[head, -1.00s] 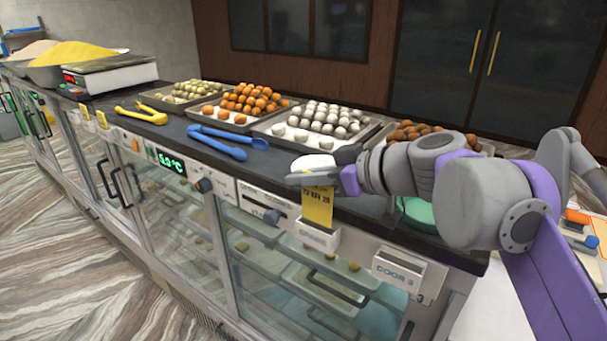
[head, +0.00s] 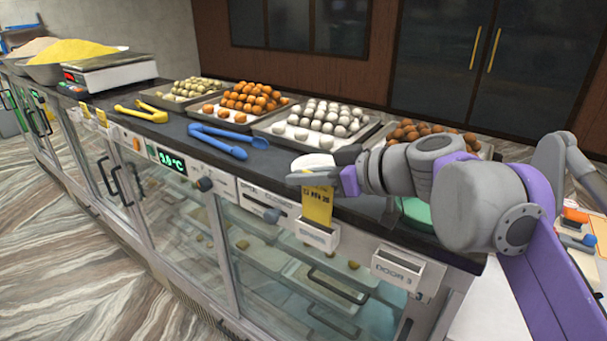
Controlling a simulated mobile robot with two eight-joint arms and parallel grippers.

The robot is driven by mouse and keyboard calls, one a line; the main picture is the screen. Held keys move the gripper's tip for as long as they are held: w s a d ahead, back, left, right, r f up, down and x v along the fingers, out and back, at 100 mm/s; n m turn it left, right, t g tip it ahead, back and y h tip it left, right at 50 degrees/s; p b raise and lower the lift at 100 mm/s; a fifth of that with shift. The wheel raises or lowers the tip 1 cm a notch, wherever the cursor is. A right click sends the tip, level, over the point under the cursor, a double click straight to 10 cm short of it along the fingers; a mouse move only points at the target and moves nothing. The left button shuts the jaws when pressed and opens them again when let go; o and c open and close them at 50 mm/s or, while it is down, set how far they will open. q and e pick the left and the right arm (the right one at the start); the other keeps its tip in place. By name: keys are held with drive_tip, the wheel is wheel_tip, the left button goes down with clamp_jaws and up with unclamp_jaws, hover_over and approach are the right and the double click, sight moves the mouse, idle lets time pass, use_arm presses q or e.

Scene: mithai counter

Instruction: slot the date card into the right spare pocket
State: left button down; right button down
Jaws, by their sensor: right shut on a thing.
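The date card (head: 317,206) is yellow with dark print and stands roughly upright at the counter's front edge. My right gripper (head: 318,180) is shut on its upper part. The card's lower end meets the mouth of a white pocket (head: 317,237) on the counter front; I cannot tell how far inside it is. A second white pocket (head: 398,269), marked DOOR 3, is further right and shows no card. My left gripper is not in view.
Blue tongs (head: 222,141) and yellow tongs (head: 141,114) lie on the dark countertop to the left. A tray of white sweets (head: 262,128) stands behind my right gripper.

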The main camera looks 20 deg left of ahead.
sight(303, 196)
drive_tip(key=shift+f+b, duration=0.95)
drive_tip(key=shift+f, duration=1.3)
drive_tip(key=shift+c, duration=2.2)
unclamp_jaws()
drive_tip(key=shift+s+r, duration=0.1)
drive_tip(key=shift+r, duration=0.1)
drive_tip(key=shift+w+r+p, duration=0.2)
drive_tip(key=shift+r+p, duration=0.65)
drive_tip(key=shift+p, duration=0.1)
drive_tip(key=shift+s+r+p, duration=0.1)
drive_tip(key=shift+r+p, duration=2.2)
drive_tip(key=shift+r, duration=0.2)
